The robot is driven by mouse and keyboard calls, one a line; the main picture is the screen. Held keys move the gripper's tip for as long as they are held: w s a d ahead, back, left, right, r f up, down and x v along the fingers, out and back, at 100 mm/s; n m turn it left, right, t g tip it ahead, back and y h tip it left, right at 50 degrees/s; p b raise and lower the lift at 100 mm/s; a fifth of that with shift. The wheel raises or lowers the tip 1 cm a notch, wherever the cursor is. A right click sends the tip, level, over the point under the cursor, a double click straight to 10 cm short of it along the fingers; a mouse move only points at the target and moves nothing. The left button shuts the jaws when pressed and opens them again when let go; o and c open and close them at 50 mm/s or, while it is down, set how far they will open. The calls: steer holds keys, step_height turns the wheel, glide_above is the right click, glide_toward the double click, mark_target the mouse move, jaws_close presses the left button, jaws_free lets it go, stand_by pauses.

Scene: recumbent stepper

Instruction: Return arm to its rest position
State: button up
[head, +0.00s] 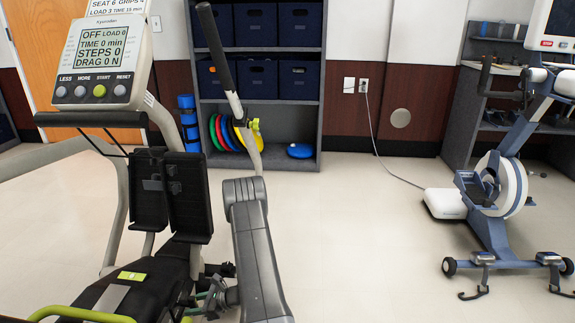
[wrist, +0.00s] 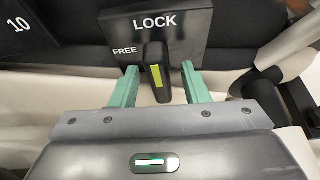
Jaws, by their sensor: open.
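My gripper (wrist: 160,88) is open in the wrist view, with one green finger on each side of a black lever (wrist: 164,90) that has a yellow-green stripe. A gap shows between the lever and each finger. Behind the lever is a dark plate (wrist: 187,40) marked LOCK and FREE. In the head view, the stepper's console (head: 102,60) reads OFF, LOAD 0, TIME 0 min, STEPS 0, DRAG 0 N. My grey arm (head: 255,240) reaches down beside the stepper, and the lever cannot be made out there.
The stepper's black pedals (head: 172,195) and its upright handle (head: 222,62) stand close to my arm. A shelf (head: 262,125) with bins and coloured discs is at the back wall. Another exercise machine (head: 490,190) stands at right. The floor between is clear apart from a cable.

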steer(key=shift+a+f, duration=0.15)
steer(key=shift+a, duration=0.2)
steer(key=shift+d, duration=0.1)
steer(key=w+p+v, duration=0.1)
steer(key=p+v, duration=0.3)
steer(key=v, duration=1)
steer(key=b+x, duration=0.1)
steer(key=x, duration=0.3)
steer(key=b+x, duration=0.2)
steer(key=x, duration=0.3)
steer(key=s+b+x, duration=0.1)
steer(key=x, duration=0.4)
steer(key=shift+f, duration=0.2)
steer(key=shift+r+n, duration=0.25)
steer(key=shift+n, duration=0.05)
steer(key=shift+n+t, duration=1.7)
steer(key=shift+n, duration=0.4)
